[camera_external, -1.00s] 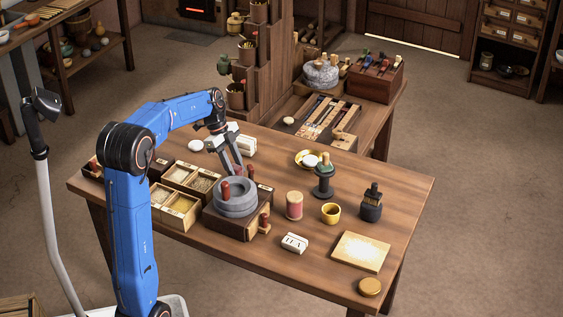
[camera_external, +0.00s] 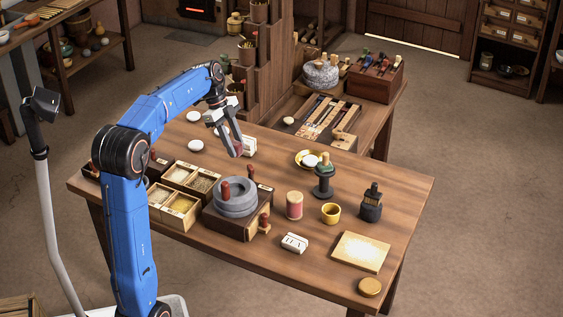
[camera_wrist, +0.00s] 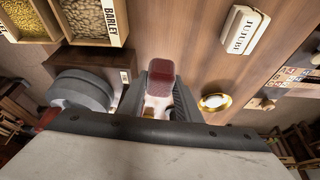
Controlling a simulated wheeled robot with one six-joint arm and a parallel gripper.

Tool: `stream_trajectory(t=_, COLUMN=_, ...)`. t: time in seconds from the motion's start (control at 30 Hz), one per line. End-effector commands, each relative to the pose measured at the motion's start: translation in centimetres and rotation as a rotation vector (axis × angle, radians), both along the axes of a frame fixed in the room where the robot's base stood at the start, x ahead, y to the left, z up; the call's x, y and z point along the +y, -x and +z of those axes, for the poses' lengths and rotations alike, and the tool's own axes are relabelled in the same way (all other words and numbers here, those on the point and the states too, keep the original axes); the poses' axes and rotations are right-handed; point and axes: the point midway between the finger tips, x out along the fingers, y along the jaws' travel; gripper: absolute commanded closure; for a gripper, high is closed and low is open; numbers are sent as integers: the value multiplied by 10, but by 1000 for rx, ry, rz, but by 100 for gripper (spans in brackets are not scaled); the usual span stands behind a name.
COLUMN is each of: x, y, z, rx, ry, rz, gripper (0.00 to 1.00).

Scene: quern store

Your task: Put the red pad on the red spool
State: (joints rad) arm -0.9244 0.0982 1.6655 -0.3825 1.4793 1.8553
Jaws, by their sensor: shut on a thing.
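The red pad (camera_external: 238,149) is held between the fingers of my gripper (camera_external: 235,143), in the air above the table behind the quern. In the wrist view the pad (camera_wrist: 160,74) shows dark red between the fingertips of my gripper (camera_wrist: 160,100), which is shut on it. The red spool (camera_external: 294,206), an upright reddish cylinder with pale ends, stands on the table to the right of the quern. My gripper is above and left of it in the picture, well apart from it. I cannot make out the spool in the wrist view.
The grey stone quern (camera_external: 236,197) with red handles sits on a dark wooden base left of the spool. Right of the spool are a yellow cup (camera_external: 331,213) and a dark green stand (camera_external: 324,183). A white labelled block (camera_external: 294,243) lies in front. Grain boxes (camera_external: 180,211) stand left.

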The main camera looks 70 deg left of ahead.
Motion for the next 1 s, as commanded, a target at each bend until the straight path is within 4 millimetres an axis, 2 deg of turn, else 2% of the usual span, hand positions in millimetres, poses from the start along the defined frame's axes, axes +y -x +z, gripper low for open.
stream_trajectory(t=0.17, x=-27, y=-22, z=11, rx=3, ry=-7, rz=3, gripper=91)
stream_trajectory(t=0.4, x=-89, y=-65, z=35, rx=8, ry=-13, rz=26, gripper=91)
stream_trajectory(t=0.6, x=-145, y=-94, z=55, rx=6, ry=-14, rz=50, gripper=91)
stream_trajectory(t=0.8, x=-197, y=-113, z=73, rx=3, ry=-8, rz=70, gripper=91)
stream_trajectory(t=1.0, x=-229, y=-122, z=84, rx=-1, ry=-2, rz=84, gripper=91)
